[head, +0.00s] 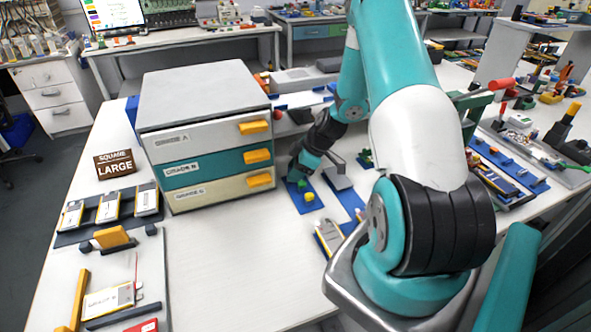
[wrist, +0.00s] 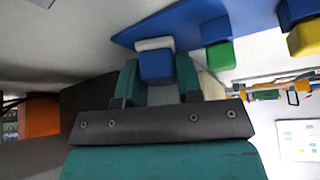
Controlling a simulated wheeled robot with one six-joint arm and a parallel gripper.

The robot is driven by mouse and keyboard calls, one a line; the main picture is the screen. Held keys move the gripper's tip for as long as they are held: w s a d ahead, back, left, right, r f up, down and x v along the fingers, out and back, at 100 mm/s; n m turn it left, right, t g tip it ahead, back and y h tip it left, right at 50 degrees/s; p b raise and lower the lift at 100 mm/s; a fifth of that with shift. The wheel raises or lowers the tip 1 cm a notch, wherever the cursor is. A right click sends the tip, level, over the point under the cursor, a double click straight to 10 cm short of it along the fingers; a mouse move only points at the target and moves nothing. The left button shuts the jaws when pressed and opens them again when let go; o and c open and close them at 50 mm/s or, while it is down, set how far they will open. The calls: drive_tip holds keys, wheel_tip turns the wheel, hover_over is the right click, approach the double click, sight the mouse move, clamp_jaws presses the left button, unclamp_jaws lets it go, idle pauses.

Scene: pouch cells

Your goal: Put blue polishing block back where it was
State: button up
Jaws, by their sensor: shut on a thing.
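The blue polishing block (wrist: 157,66) is between the two teal fingers of my gripper (wrist: 157,78) in the wrist view. It has a pale strip along its far edge. My gripper is shut on it, beside a blue mat (wrist: 188,20); I cannot tell whether the block touches the mat or the table. In the head view my gripper (head: 297,172) is low at the back of the blue mat (head: 310,208), right of the drawer unit. The held block is not clearly visible there.
A green block (wrist: 221,57), a blue block (wrist: 214,30) and a yellow block (wrist: 305,38) lie close to my gripper. The drawer unit (head: 205,90) stands left, with yellow handles. A grey block (head: 338,178) is to the right. The table front (head: 225,255) is clear.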

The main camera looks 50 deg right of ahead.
drive_tip(key=shift+f, duration=0.1)
drive_tip(key=o, duration=0.6)
drive_tip(key=shift+r, duration=0.25)
drive_tip(key=b+v, duration=0.1)
drive_tip(key=v, duration=1)
drive_tip(key=shift+s+d+r+b, duration=0.15)
drive_tip(key=shift+s+r+b, duration=0.15)
drive_tip(key=shift+b, duration=0.1)
